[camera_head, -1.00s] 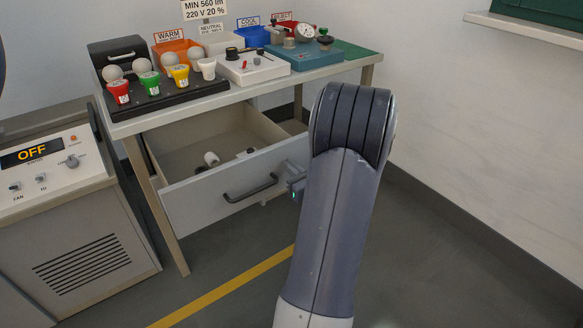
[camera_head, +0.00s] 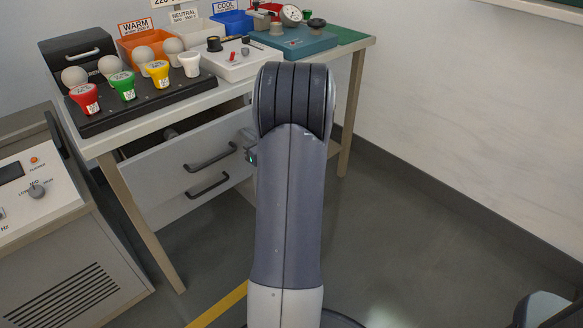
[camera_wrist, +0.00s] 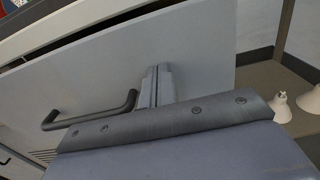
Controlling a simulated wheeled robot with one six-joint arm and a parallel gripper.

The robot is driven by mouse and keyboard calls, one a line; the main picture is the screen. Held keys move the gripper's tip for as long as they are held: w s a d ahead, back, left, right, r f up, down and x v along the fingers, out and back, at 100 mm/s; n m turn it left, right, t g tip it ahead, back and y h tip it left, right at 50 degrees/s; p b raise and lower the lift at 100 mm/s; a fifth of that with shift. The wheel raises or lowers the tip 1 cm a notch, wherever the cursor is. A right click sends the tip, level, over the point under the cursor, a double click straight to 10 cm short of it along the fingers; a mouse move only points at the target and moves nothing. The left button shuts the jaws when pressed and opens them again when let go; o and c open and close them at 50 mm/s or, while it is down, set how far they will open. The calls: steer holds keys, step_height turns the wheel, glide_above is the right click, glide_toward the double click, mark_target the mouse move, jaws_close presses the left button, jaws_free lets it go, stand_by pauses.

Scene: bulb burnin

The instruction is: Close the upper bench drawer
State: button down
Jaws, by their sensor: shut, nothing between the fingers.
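The upper bench drawer (camera_head: 165,170) has a light grey front with a dark bar handle (camera_head: 212,160). It stands slightly open, with a narrow dark gap under the bench top. The wrist view shows its front (camera_wrist: 205,60) and handle (camera_wrist: 90,122) close up. My gripper (camera_wrist: 157,72) is shut and empty, its fingertips at the drawer front to the right of the handle. They seem to touch the panel. In the head view my arm hides most of the gripper.
A second handle (camera_head: 207,187) shows below the upper one. The bench top (camera_head: 165,112) carries a black bulb rack (camera_head: 150,98), bins and instruments. A control cabinet (camera_head: 60,255) stands at the left. White bulbs (camera_wrist: 282,106) show at the right of the wrist view. The floor at right is open.

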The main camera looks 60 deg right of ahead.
steer(key=x, duration=0.8)
steer(key=shift+w+a+b, duration=0.1)
steer(key=shift+b, duration=0.3)
steer(key=shift+w+r, duration=0.15)
steer(key=shift+r, duration=0.05)
